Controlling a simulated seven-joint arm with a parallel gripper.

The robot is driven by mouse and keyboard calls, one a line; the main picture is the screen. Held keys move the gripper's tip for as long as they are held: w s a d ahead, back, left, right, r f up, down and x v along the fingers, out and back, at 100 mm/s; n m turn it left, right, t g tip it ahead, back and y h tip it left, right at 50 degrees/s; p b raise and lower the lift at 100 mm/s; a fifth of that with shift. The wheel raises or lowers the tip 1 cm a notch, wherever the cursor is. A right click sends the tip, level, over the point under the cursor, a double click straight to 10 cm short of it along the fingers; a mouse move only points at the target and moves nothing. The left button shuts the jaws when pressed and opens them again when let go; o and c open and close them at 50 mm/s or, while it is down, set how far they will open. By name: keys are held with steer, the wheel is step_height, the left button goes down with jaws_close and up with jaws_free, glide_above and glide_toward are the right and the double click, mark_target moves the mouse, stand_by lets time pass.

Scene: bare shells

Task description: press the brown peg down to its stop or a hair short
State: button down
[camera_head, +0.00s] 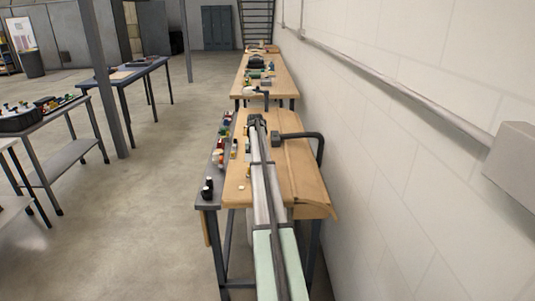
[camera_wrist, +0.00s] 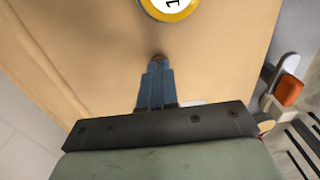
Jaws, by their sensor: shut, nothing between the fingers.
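My gripper (camera_wrist: 157,64) is shut, with its blue-grey fingers together, over the wooden table top (camera_wrist: 85,35). A small brown round thing, which looks like the brown peg (camera_wrist: 158,57), shows right at the fingertips in the wrist view. The fingers hide part of it, and I cannot tell whether they touch it or how far it stands up. In the head view my arm reaches along the wooden table (camera_head: 294,185), and the peg cannot be made out there.
A yellow-rimmed round piece with a white face marked 1 (camera_wrist: 172,7) lies just beyond the fingertips. An orange and grey thing (camera_wrist: 288,92) is at the right. A dark bent arm-like fixture (camera_head: 300,137) stands on the table's right side. Several small objects line the left edge.

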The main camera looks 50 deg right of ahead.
steer(key=shift+f, duration=0.7)
stand_by(0.5)
steer(key=shift+r, duration=3.55)
steer(key=shift+a, duration=0.1)
